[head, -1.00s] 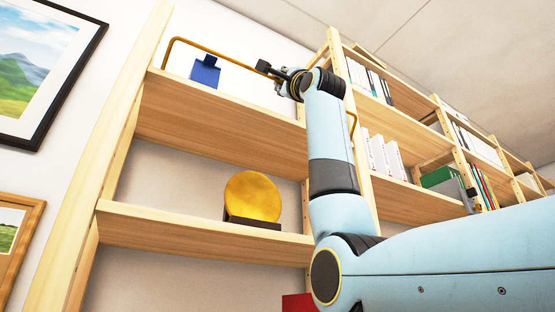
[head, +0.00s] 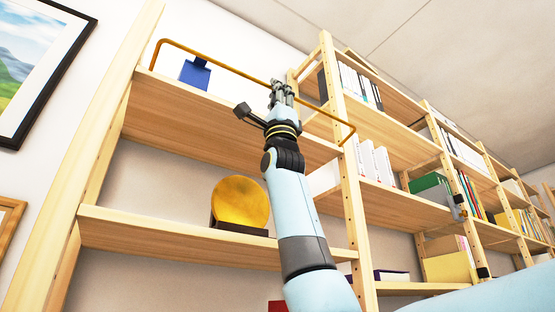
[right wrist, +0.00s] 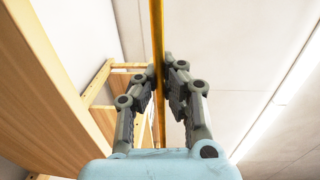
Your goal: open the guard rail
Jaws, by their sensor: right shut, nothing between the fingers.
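The guard rail (head: 215,62) is a thin orange-yellow bar along the front of the top shelf board, bent back at both ends. My right gripper (head: 281,86) is at the rail, right of its middle, fingers pointing up. In the right wrist view the rail (right wrist: 157,50) runs upright in line with the narrow gap at the fingertips (right wrist: 160,72). The fingers are shut with nothing held; I cannot tell whether they touch the rail. My left gripper is out of view.
A blue object (head: 195,73) stands on the top shelf (head: 190,115) behind the rail. A gold disc (head: 240,202) on a dark base sits on the shelf below. Bookshelves with books (head: 375,160) continue right. A framed print (head: 75,60) hangs at left.

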